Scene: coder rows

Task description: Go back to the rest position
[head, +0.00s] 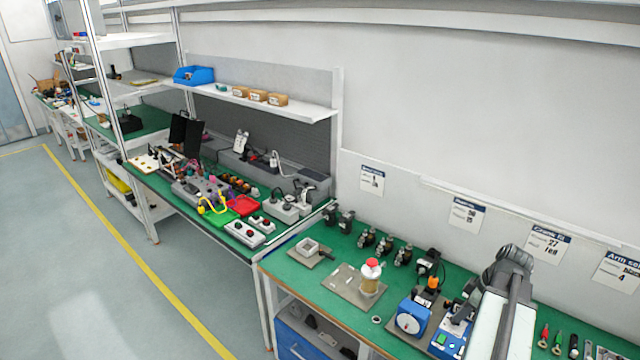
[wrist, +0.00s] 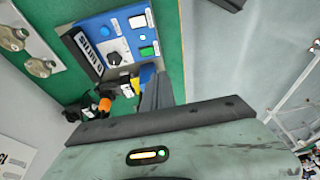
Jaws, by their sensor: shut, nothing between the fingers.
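My gripper (wrist: 156,88) shows in the wrist view as dark grey fingers closed together, with nothing between them. It is over the edge of a green bench top, near a blue control box (wrist: 112,42) with a dial and buttons. In the head view my arm (head: 508,285) rises at the lower right in front of the green bench (head: 318,288). The fingers cannot be made out in the head view.
On the bench are a blue round-faced device (head: 411,317), a red-capped jar (head: 371,277) on a grey plate, and several small dark parts. Pliers and screwdrivers lie at the right. A second bench (head: 165,190) stands further left. The floor (head: 80,280) at the left is clear.

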